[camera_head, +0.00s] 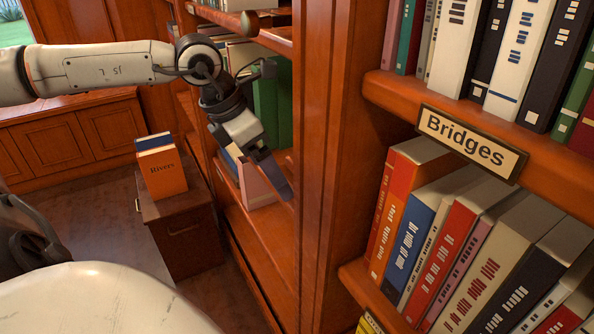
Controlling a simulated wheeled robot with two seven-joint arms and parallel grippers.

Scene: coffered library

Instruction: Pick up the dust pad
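I cannot make out a dust pad in this view. My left arm comes in from the left, and my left gripper (272,178) points down and to the right in front of a bookcase bay. Its dark grey-blue end is seen from the side, close to the upright. I cannot tell whether the fingers are apart or hold something. Behind it, a pink book (258,190) leans on the shelf, partly hidden by the gripper. My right gripper is not in view.
A wooden upright (340,160) stands just right of my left gripper. Right of it, shelves are packed with books, with a "Bridges" label (470,144) on the upper shelf edge.

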